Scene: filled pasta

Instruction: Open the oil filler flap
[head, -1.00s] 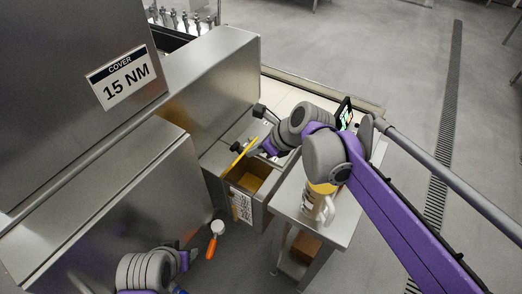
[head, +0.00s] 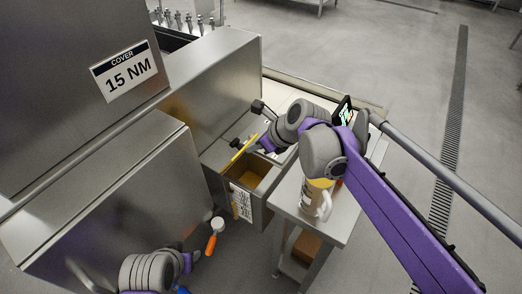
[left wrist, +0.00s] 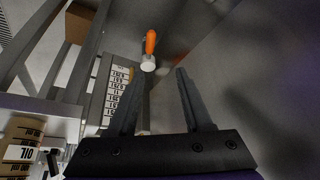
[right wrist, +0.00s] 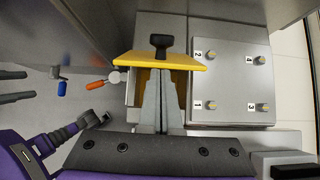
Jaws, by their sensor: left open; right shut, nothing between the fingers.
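The yellow oil filler flap (head: 241,153) stands raised, nearly edge-on in the head view, above the open filler box (head: 262,196). Its black knob (head: 236,143) is on the side away from my right gripper. In the right wrist view the flap (right wrist: 185,61) lies across the tips of my right gripper (right wrist: 160,78), which is shut and empty; its fingertips are at the flap's near face, and I cannot tell if they touch. My left gripper (left wrist: 155,85) is open and empty, low at the left in the head view near the steel housing.
An orange-handled tool (head: 212,240) with a white head is by the housing. An oil jug (head: 314,200) stands on a steel side table (head: 342,215), under my right arm. A panel with numbered knobs (right wrist: 233,80) lies beside the flap. A printed label (head: 241,203) is on the box front.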

